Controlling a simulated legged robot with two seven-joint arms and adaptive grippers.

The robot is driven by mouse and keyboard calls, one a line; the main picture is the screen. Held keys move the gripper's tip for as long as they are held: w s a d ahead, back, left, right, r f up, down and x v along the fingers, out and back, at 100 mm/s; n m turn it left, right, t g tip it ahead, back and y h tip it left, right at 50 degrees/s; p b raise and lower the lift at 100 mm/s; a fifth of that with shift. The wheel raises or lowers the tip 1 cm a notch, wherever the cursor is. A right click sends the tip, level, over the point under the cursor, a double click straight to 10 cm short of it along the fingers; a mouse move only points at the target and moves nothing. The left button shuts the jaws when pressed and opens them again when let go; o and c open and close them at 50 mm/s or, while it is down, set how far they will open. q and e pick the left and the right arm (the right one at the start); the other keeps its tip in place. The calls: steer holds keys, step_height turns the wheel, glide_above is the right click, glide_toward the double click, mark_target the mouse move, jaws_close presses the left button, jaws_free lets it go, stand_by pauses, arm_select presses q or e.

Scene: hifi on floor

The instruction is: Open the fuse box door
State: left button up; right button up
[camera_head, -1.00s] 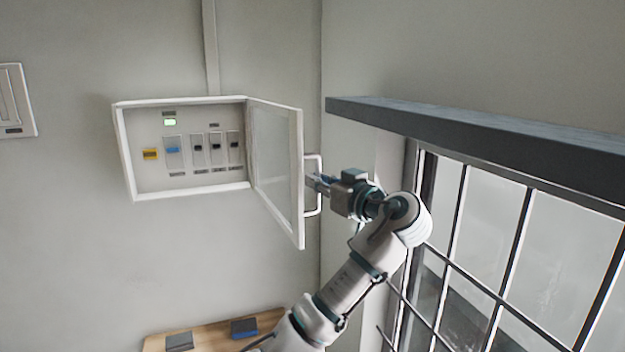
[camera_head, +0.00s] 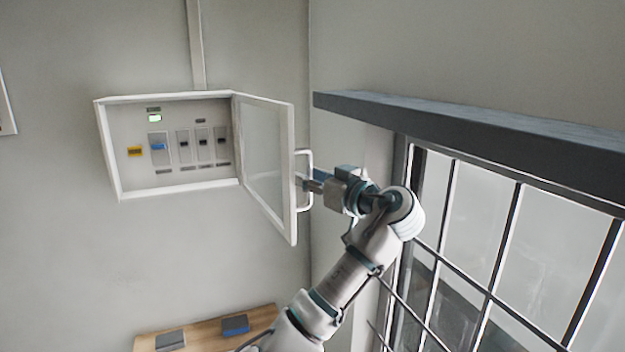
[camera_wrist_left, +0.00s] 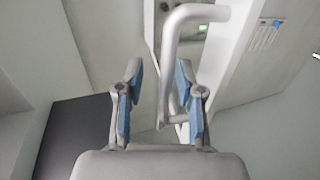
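The fuse box (camera_head: 112,150) hangs on the wall with its door (camera_head: 268,160) standing wide open, hinged on the box's right side. Inside are a yellow switch, a blue switch, several dark switches and a green light. The white door handle (camera_head: 308,180) is on the door's outer face. My left gripper (camera_head: 308,184) is at the handle. In the left wrist view, the handle (camera_wrist_left: 171,65) runs between the two blue-padded fingers of the gripper (camera_wrist_left: 158,90), which are apart with visible gaps. My right gripper is not in view.
A dark grey ledge (camera_head: 450,125) juts out above a barred window (camera_head: 480,230) at the right, close to my left arm. A wooden surface (camera_head: 205,333) with two dark items stands below the box.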

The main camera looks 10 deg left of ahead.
arm_select(q)
steer(key=v, duration=1.2)
steer(key=shift+w, duration=0.2)
